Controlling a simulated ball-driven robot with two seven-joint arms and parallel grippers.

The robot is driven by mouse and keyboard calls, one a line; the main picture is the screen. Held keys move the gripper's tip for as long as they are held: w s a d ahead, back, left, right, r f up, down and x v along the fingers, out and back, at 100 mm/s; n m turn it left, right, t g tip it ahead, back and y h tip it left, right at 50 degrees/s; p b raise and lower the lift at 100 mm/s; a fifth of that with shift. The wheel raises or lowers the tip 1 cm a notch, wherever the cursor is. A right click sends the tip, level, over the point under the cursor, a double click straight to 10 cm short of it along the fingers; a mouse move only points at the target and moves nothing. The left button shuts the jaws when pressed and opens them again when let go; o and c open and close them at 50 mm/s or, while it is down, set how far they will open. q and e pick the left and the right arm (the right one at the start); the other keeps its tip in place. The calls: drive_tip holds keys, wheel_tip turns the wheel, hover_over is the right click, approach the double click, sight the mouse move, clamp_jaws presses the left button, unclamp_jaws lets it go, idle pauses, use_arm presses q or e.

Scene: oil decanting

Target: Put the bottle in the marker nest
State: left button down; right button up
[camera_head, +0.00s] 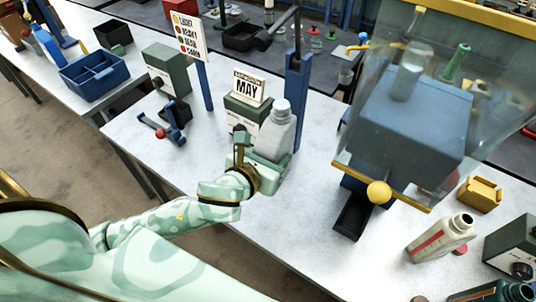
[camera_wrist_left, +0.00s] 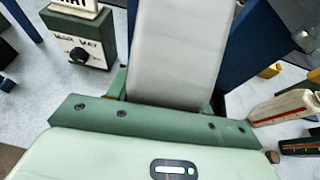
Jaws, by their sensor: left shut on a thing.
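A pale grey bottle (camera_head: 275,135) with a white cap stands upright in my left gripper (camera_head: 271,160), over the light work table. My left gripper is shut on the lower part of the bottle. In the left wrist view the bottle (camera_wrist_left: 180,50) rises between the fingers, which are partly hidden behind the green gripper body. I cannot tell which thing is the marker nest. My right gripper is not in view.
A green box with a MAY card (camera_head: 248,88) stands just behind the bottle, beside a blue post (camera_head: 298,85). A glass-hooded blue machine (camera_head: 410,120) stands to the right. A red-striped bottle (camera_head: 440,237) and a yellow holder (camera_head: 479,194) are at the far right.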

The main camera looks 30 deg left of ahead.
use_arm(q)
drive_tip(key=shift+s+d+r+p, duration=0.15)
drive_tip(key=shift+s+d+p, duration=0.3)
drive_tip(key=shift+s+p, duration=0.3)
drive_tip(key=w+a+f+b, duration=0.2)
drive_tip(key=w+a+f, duration=0.1)
drive_tip(key=w+f, duration=0.3)
drive_tip(key=w+a+f+b, duration=0.1)
drive_tip(key=w+a+f, duration=0.3)
drive_tip(key=w+f, duration=0.2)
drive_tip(key=shift+f+m+h+b, duration=0.35)
drive_tip(key=shift+f+m+h, duration=0.05)
drive_tip(key=shift+f, duration=0.45)
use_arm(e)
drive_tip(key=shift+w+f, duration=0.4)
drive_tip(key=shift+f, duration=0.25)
